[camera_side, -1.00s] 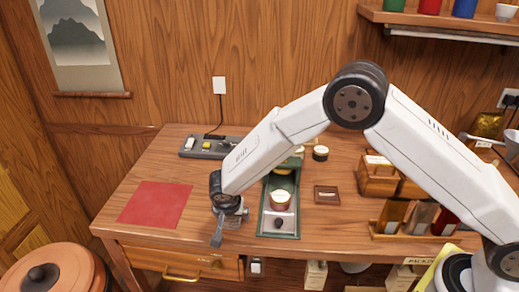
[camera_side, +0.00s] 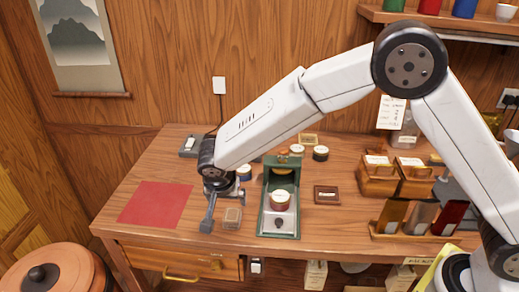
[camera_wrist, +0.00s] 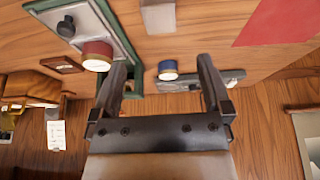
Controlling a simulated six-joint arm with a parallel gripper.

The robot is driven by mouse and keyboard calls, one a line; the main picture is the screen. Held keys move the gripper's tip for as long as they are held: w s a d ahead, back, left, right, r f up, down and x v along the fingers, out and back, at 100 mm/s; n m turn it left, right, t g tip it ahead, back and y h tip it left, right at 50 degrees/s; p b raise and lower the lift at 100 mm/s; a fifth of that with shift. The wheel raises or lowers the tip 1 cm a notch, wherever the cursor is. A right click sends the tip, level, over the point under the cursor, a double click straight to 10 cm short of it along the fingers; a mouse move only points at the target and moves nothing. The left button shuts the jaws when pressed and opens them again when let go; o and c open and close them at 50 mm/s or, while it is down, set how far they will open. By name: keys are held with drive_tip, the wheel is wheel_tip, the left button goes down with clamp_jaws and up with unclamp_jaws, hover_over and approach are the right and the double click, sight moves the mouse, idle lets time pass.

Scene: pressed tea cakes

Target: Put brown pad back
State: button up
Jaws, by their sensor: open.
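A small light-brown block (camera_side: 232,217), possibly the brown pad, rests on the table close to my gripper (camera_side: 222,208). It also shows at the top edge of the wrist view (camera_wrist: 159,16), beyond the fingers and partly cut off. A dark brown square piece (camera_side: 327,202) with a pale label lies right of the green press; I cannot tell which is the pad. My gripper is open and empty, tilted above the table. Its spread fingers show in the wrist view (camera_wrist: 162,85) with nothing between them.
The green press (camera_side: 265,225) holds a red-banded tin (camera_side: 280,200) right of my gripper. A red mat (camera_side: 155,204) lies to the left. A blue tin (camera_side: 244,173) and a grey switch strip (camera_side: 188,146) stand behind. Wooden boxes (camera_side: 378,185) fill the right side.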

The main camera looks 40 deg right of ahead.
drive_tip(key=shift+v, duration=0.85)
drive_tip(key=s+d+n+y, duration=0.3)
drive_tip(key=s+d+n, duration=0.6)
drive_tip(key=s+d, duration=1)
drive_tip(key=shift+s+r+g, duration=0.25)
drive_tip(key=shift+r+g, duration=0.05)
drive_tip(key=shift+r, duration=0.15)
